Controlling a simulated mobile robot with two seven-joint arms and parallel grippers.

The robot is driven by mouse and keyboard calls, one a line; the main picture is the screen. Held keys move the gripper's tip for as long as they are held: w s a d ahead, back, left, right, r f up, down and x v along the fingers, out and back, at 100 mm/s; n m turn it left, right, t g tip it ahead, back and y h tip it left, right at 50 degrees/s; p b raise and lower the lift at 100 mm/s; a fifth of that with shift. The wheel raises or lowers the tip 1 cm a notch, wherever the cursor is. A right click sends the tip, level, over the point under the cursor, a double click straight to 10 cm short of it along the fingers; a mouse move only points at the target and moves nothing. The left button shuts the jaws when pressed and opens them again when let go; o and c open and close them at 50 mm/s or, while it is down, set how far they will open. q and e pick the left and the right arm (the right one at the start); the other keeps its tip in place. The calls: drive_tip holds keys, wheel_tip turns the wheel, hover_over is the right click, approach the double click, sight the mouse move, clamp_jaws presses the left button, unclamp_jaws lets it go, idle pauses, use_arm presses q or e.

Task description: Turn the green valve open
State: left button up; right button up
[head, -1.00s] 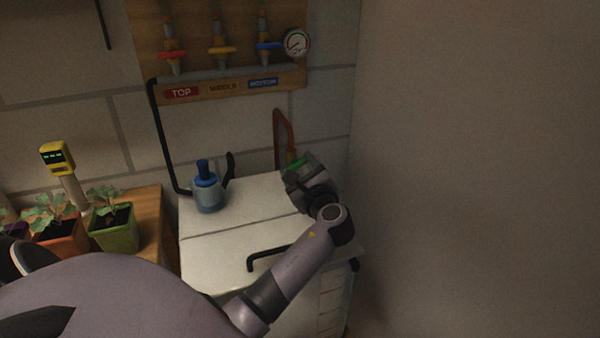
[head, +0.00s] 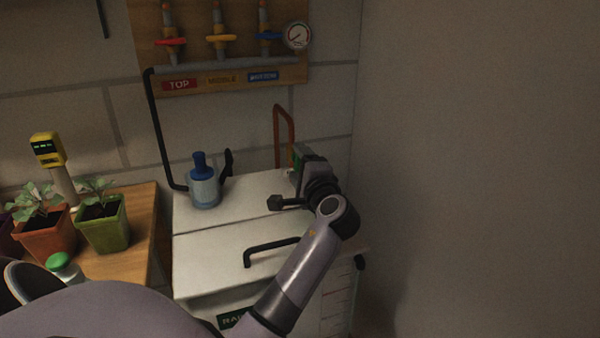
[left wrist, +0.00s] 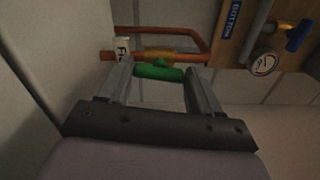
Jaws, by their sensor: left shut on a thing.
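The green valve handle (left wrist: 158,72) sits on a copper pipe (left wrist: 185,57) and lies between my left gripper's two fingers (left wrist: 157,78) in the left wrist view. My left gripper is shut on it, and the handle looks roughly parallel to the straight pipe run behind it. In the head view my left gripper (head: 301,160) is at the back right of the white lid, by the foot of the copper pipe loop (head: 284,130). Only a sliver of green shows there; my gripper hides the rest. My right gripper is not in view.
A white lidded tank (head: 215,240) with a black handle (head: 270,247) is below my arm. A blue-topped pump (head: 204,185) stands on it. Potted seedlings are at left; a valve board (head: 215,75) with a gauge (head: 298,36) is above. A bare wall is close on the right.

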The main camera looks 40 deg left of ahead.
use_arm(q)
drive_tip(key=shift+f+n+b, duration=0.15)
drive_tip(key=shift+n+b, duration=0.25)
drive_tip(key=shift+n, duration=0.6)
drive_tip(key=o, duration=1.1)
drive_tip(key=shift+c, duration=0.2)
drive_tip(key=shift+b+v, duration=0.35)
drive_tip(key=shift+v, duration=3.25)
